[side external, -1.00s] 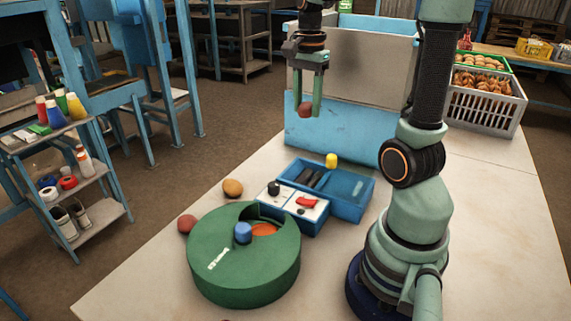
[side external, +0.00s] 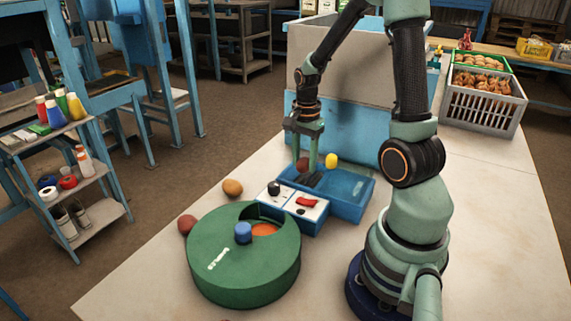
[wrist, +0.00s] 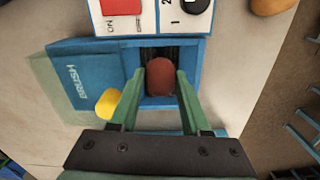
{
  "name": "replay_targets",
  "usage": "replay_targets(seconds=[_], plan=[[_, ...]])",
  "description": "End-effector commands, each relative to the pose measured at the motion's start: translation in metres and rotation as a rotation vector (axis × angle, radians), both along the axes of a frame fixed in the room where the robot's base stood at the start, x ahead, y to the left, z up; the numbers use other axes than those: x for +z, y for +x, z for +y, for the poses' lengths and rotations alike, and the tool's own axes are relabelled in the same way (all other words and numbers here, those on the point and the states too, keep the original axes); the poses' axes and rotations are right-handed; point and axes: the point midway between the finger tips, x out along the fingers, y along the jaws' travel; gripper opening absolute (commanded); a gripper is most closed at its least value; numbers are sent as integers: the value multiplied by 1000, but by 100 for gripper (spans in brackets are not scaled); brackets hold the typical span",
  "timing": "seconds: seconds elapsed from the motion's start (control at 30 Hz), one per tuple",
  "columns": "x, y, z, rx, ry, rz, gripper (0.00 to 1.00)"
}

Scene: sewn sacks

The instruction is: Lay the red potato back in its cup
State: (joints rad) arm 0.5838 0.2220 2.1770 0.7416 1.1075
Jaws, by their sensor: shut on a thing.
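My gripper (side external: 308,165) points down over the blue brush box, shut on a red potato (side external: 301,164). In the wrist view the potato (wrist: 160,79) sits between the green fingertips (wrist: 159,72), over the box's dark-lined compartment. It appears to be above the box, but the exact gap is hard to judge. I cannot tell which part is the potato's cup.
A tan potato (side external: 232,188) and another red potato (side external: 187,224) lie near the drum. A grey bin (side external: 345,60) stands behind.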

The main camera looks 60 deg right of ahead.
Motion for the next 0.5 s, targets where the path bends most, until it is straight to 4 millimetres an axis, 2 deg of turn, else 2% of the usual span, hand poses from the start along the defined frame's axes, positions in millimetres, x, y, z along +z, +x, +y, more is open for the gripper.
replay_targets(seconds=[0.3,0.5], plan=[[-39,-1,1,0,2,4,0],[-43,0,0,0,0,0,0]])
